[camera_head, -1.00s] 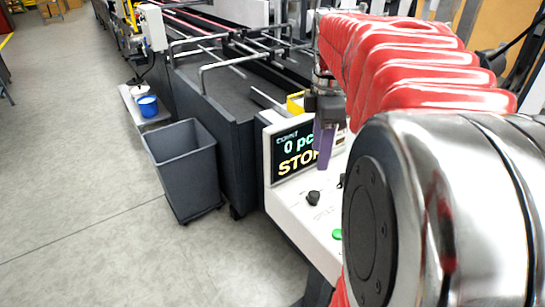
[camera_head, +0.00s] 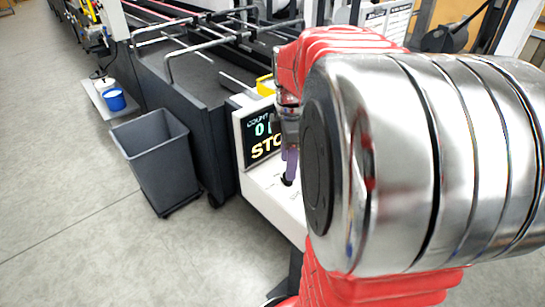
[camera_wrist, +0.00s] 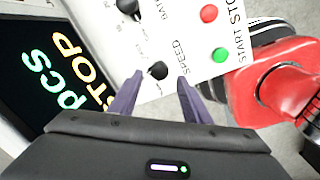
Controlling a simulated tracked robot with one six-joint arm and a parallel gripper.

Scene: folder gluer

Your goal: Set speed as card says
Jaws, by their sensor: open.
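The white control panel (camera_head: 265,190) carries a screen (camera_head: 262,137) with "COUNT", "0" and "STO" in view. In the wrist view a black knob (camera_wrist: 158,70) labelled SPEED sits between the tips of the two purple fingers of my gripper (camera_wrist: 160,78). The fingers stand apart on either side of it; I cannot tell whether they touch it. In the head view my gripper (camera_head: 289,176) points down at the panel and partly hides the knob. The knob's scale is not readable. A white printed sheet (camera_head: 388,18) stands at the back; its text is too small to read.
A second black knob (camera_wrist: 128,8), a red button (camera_wrist: 209,13) and a green button (camera_wrist: 220,55) are on the panel near my fingers. The floor at left is clear.

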